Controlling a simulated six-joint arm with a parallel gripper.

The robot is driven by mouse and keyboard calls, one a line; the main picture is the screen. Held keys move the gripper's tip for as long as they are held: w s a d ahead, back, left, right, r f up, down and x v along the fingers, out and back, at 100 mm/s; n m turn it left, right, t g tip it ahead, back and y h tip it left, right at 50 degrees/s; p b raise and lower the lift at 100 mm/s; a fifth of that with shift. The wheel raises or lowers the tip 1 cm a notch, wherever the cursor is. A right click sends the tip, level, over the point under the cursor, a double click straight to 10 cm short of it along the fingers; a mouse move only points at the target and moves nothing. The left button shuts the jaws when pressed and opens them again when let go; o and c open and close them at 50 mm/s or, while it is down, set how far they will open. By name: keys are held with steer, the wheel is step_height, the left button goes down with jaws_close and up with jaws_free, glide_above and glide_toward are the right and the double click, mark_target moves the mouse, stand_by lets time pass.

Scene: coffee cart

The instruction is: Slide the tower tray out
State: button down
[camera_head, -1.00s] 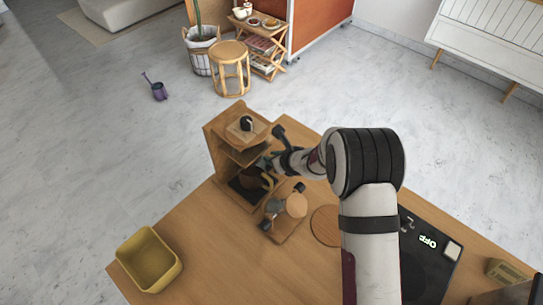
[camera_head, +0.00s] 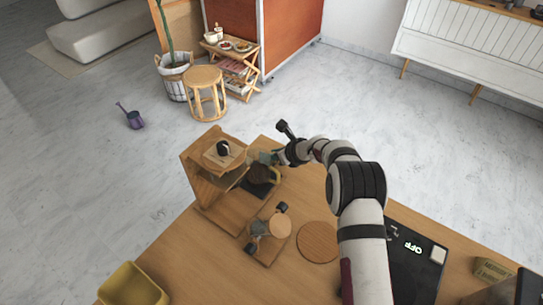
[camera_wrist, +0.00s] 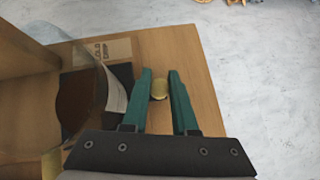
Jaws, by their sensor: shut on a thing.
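The wooden tower (camera_head: 198,185) stands at the table's back left corner. Its dark tray (camera_head: 256,189) sticks out from the lower level toward the right, with a glass pot of dark contents (camera_head: 262,174) on it. My gripper (camera_head: 262,157) is beside the pot at the far side of the tray. In the wrist view my gripper (camera_wrist: 159,92) has its teal fingers around a small brass knob (camera_wrist: 159,87). The pot's glass wall (camera_wrist: 112,92) and a dark part of the tray (camera_wrist: 123,73) show left of the fingers. The knob's join to the tray is hidden.
A wooden stand with a round-topped item (camera_head: 266,252) is in front of the tower. A round wooden board (camera_head: 317,242) lies right of it. A yellow bin (camera_head: 132,286) is at front left. A dark scale reading OFF (camera_head: 413,246) is right of my arm.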

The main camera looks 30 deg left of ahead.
steer(key=c, duration=0.7)
jaws_free()
steer(key=shift+w+d, duration=0.1)
steer(key=shift+w, duration=0.15)
steer(key=shift+r, duration=0.1)
steer(key=v, duration=1.5)
steer(key=shift+s+d+r, duration=0.2)
steer(key=shift+r, duration=0.1)
steer(key=s+d+r+n+g+h, duration=0.1)
steer(key=s+d+r+n, duration=0.4)
steer(key=s+d, duration=0.25)
steer(key=s+d+r+n+h, duration=0.1)
steer(key=s+d+r+n, duration=0.4)
steer(key=d, duration=0.3)
steer(key=s+d+n+h, duration=0.1)
steer(key=s+d, duration=0.3)
steer(key=s, duration=0.2)
steer(key=s+d+n+g+h, duration=0.1)
steer(key=s+d+n+h, duration=0.1)
steer(key=s+d, duration=0.3)
steer(key=s+d+f+n+h, duration=0.1)
steer(key=s+d+n+h, duration=0.1)
steer(key=s+d, duration=0.3)
steer(key=shift+s, duration=1.2)
